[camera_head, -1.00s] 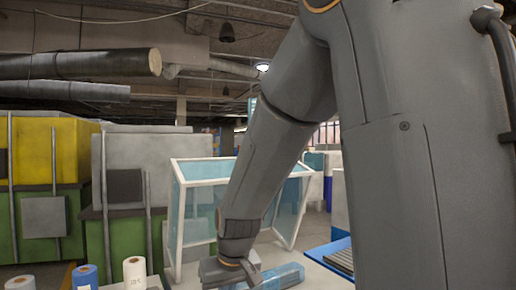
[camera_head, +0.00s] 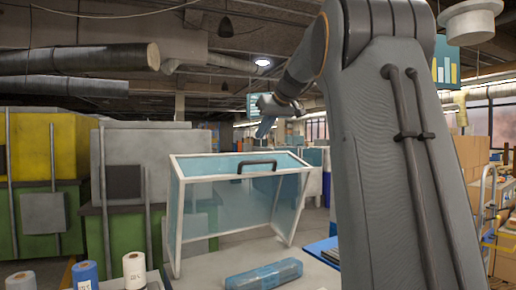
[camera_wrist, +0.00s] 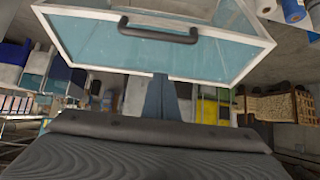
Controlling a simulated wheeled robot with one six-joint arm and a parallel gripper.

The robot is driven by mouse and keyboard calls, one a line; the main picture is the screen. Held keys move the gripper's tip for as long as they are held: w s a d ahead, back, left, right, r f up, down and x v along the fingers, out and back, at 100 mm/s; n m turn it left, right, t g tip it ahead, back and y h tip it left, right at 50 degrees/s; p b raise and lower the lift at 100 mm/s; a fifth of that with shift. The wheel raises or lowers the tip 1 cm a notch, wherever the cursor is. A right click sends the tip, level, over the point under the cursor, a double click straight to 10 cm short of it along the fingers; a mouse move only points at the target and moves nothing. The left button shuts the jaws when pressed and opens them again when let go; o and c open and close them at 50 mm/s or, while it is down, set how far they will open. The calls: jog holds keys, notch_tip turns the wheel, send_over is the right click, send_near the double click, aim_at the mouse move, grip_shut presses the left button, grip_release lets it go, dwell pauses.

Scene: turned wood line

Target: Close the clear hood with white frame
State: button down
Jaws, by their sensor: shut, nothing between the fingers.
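The clear hood with white frame (camera_head: 228,205) stands on the pale table, its blue-tinted panes see-through. Its right side slants, and a dark handle (camera_head: 257,166) sits on its upper part. The hood also fills the top of the wrist view (camera_wrist: 185,58), with the handle (camera_wrist: 158,32) across it. My gripper (camera_head: 264,130) is raised above the hood's top edge, towards its right end, apart from the handle. In the wrist view, its blue fingers (camera_wrist: 165,98) are together and empty, near the hood's white rim.
A blue wrapped bundle (camera_head: 263,275) lies on the table in front of the hood. Several spools, including a blue one (camera_head: 85,274), stand at the lower left. A blue tray (camera_head: 330,249) is to the right. Green and grey cabinets stand behind.

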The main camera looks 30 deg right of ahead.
jog(key=p+x, duration=0.3)
jog(key=x, duration=0.6)
jog(key=shift+w+f, duration=0.25)
jog(key=shift+w, duration=0.05)
jog(key=shift+s+f+p, duration=0.2)
jog(key=shift+s, duration=0.3)
jog(key=shift+s+f+p, duration=0.15)
jog(key=shift+s+p, duration=0.05)
jog(key=shift+s, duration=0.35)
jog(key=shift+s+f+p, duration=0.3)
jog(key=shift+s+f, duration=0.3)
jog(key=shift+s, duration=0.15)
jog(key=shift+f, duration=0.1)
